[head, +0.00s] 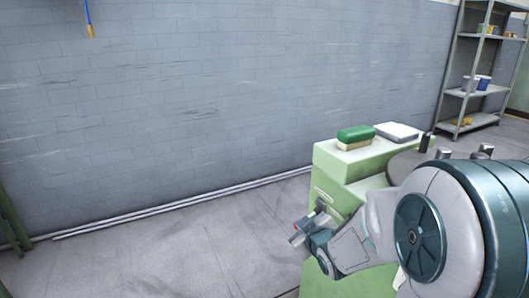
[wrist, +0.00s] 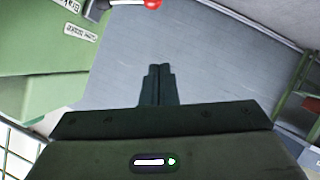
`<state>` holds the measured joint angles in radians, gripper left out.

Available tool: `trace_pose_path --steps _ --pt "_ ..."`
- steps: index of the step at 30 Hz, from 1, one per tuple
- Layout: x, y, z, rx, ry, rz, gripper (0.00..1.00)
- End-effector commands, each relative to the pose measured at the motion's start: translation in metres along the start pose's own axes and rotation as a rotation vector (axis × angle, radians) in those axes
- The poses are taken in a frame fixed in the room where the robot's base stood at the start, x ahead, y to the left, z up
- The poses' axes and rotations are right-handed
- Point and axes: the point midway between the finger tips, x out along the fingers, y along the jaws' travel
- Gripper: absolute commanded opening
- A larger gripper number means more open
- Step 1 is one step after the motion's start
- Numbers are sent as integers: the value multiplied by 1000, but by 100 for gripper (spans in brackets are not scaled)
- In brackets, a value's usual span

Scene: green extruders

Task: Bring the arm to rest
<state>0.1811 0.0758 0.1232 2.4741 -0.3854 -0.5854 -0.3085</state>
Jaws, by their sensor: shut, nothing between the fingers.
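My gripper (wrist: 160,72) shows in the wrist view with its two dark fingers together and nothing between them. In the head view my arm reaches in from the lower right and folds down in front of the green machine (head: 333,160). The gripper's fingers cannot be made out clearly there. In the wrist view a green machine body with label plates (wrist: 50,55) fills the left side, apart from the fingers. A lever with a red knob (wrist: 152,4) is at the top edge, beyond the fingertips.
A green block (head: 356,133) and a white flat box (head: 397,132) lie on top of the machine. A grey shelf rack (head: 468,92) with several containers stands at the back right. Open floor (head: 190,255) lies left of the machine, up to the grey brick wall (head: 200,100).

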Motion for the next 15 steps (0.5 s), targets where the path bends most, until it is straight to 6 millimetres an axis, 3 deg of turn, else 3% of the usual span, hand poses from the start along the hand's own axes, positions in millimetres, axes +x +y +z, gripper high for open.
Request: trace_pose_path --steps 1,3,15 --pt "-12 10 -15 9 -24 3 0" --pt "-27 21 -26 34 -76 6 0" --pt "-133 64 -81 244 -412 6 0"
